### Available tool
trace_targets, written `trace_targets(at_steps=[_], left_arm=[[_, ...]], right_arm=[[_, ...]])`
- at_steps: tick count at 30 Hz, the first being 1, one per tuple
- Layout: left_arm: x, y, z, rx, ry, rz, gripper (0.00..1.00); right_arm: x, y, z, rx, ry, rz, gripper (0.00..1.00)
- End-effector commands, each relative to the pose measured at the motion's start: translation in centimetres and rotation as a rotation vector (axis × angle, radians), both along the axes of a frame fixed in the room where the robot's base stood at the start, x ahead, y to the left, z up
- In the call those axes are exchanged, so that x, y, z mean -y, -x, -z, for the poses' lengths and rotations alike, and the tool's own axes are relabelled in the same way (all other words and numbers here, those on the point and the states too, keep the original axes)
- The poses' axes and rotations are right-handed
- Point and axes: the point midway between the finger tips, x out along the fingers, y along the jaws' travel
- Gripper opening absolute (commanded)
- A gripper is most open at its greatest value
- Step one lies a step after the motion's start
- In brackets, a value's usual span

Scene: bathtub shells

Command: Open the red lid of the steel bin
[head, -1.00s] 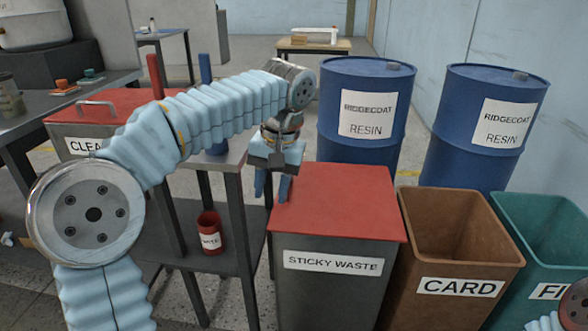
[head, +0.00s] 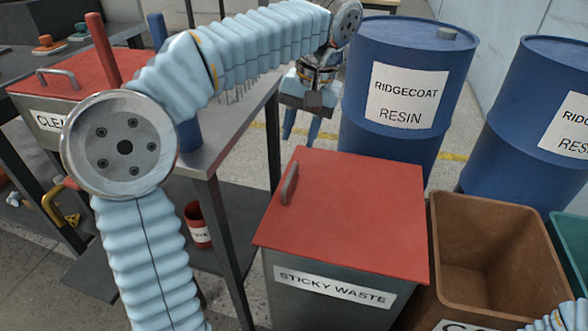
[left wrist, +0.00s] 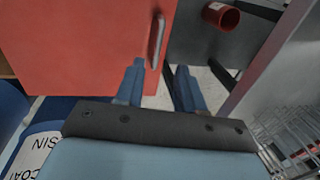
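The steel bin (head: 300,300) labelled STICKY WASTE stands in the middle of the head view. Its red lid (head: 365,210) lies flat and closed on top, with a grey bar handle (head: 289,184) near its left edge. My left gripper (head: 300,136) is open and empty, fingers pointing down, beyond the lid's far left corner and apart from the handle. In the left wrist view the red lid (left wrist: 80,45) fills the left, and the handle (left wrist: 157,40) appears between and ahead of the fingertips (left wrist: 160,66). My right gripper is out of view; only part of its arm shows.
Blue RESIN drums (head: 400,90) stand close behind the bin. An open brown bin (head: 485,250) stands on its right. A steel table (head: 222,135) with a red cup (head: 198,228) on its lower shelf is on the left. Another red-lidded bin (head: 70,75) stands far left.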

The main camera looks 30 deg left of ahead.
Motion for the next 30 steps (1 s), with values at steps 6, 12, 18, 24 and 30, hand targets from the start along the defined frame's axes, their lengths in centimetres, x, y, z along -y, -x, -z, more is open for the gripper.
trace_targets(at_steps=[6,12,18,24,30], left_arm=[[-1.0,0.3,5.4,-0.004,-0.001,-0.002,0.38],[-1.7,0.5,9.2,-0.004,0.0,-0.001,0.38],[-2.1,0.5,11.0,-0.002,0.0,0.0,0.38],[-2.2,0.5,11.3,-0.001,0.0,0.0,0.38],[-2.2,0.5,11.3,-0.001,0.0,0.0,0.26]], right_arm=[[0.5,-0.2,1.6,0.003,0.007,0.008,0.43],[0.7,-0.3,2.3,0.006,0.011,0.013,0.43],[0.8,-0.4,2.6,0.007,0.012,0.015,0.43],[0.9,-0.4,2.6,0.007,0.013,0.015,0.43],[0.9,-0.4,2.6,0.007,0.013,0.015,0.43]])
